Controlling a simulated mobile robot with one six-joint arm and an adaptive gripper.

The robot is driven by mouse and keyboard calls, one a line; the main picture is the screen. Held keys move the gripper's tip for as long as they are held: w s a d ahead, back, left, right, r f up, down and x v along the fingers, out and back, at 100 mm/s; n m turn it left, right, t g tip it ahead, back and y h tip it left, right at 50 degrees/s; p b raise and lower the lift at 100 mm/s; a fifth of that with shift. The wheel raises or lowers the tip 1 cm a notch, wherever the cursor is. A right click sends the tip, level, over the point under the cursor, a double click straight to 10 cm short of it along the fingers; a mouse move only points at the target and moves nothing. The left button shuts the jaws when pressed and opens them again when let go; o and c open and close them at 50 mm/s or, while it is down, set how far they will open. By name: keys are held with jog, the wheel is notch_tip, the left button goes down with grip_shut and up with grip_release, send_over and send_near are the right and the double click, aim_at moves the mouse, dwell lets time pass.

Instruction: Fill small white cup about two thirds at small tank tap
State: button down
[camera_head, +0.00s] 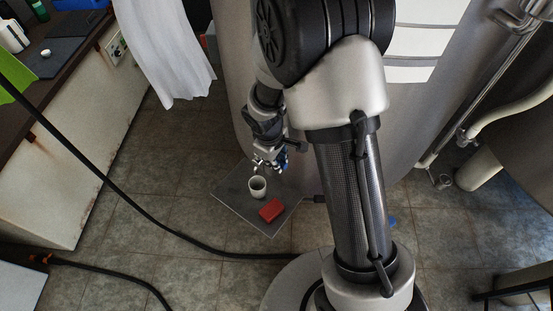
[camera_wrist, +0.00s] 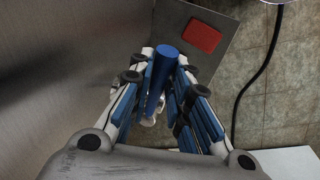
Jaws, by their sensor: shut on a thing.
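The small white cup (camera_head: 257,187) stands upright on a dark grey plate (camera_head: 228,193) beside the tank. Its open mouth faces up, and I cannot tell the level inside. My gripper (camera_head: 270,163) is just above and behind the cup, close to the tank wall. In the wrist view my gripper (camera_wrist: 160,75) is shut on a blue cylindrical bar (camera_wrist: 161,72), which looks like the tap's handle. Whitish and shiny parts (camera_wrist: 148,120) behind the bar are mostly hidden by the fingers. The tap spout and any water stream are not clear.
A red block (camera_head: 271,210) lies on the plate near the cup; it also shows in the wrist view (camera_wrist: 202,36). The big steel tank (camera_head: 235,85) rises behind. A black hose (camera_head: 150,222) crosses the floor. A counter (camera_head: 85,130) stands at the left.

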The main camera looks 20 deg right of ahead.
jog(key=a+m+b, duration=0.1)
jog(key=m, duration=0.1)
jog(key=s+a+m+b, duration=0.1)
jog(key=m+b, duration=0.1)
jog(key=shift+s+a+m+g+b, duration=0.1)
jog(key=shift+a+m+g+b, duration=0.2)
jog(key=shift+a+g, duration=0.1)
jog(key=c, duration=1.5)
grip_release()
jog(key=r, duration=0.4)
jog(key=a+r, duration=0.1)
jog(key=r, duration=0.3)
jog(key=a+r, duration=0.1)
jog(key=r, duration=0.2)
jog(key=shift+s+r, duration=0.4)
